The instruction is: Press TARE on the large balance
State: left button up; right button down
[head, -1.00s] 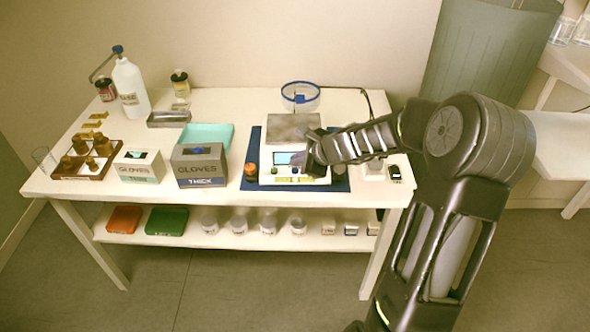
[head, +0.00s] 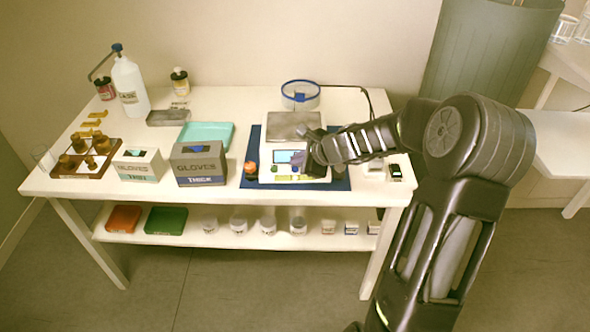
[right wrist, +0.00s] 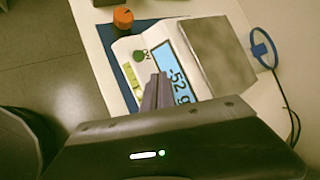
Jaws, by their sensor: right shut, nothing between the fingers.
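The large balance (head: 266,172) stands on a blue mat (head: 338,184) at the right part of the table, with a metal pan (head: 293,125) behind its display (head: 287,157). In the right wrist view the display (right wrist: 181,72) reads 52 g, the last part partly covered. A green button (right wrist: 139,56) and a yellow-green label (right wrist: 130,75) show on its front panel. My right gripper (head: 304,163) is shut and empty, over the panel beside the display. In the right wrist view its fingertips (right wrist: 157,80) hide part of the panel; contact cannot be told. My left gripper is out of view.
An orange-capped bottle (head: 251,170) stands just left of the balance. Glove boxes (head: 198,163) and a rack of brown bottles (head: 88,158) are further left. A small black-topped item (head: 395,171) is at the right edge.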

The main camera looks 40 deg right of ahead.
jog(key=shift+f+b, duration=0.4)
jog(key=shift+f, duration=0.05)
dwell(0.7)
jog(key=shift+r, duration=0.15)
jog(key=shift+r+p, duration=0.7)
jog(key=shift+p, duration=0.05)
notch_tip(320, 180, up, 5)
jog(key=p, duration=0.4)
jog(key=shift+p, duration=0.3)
dwell(0.8)
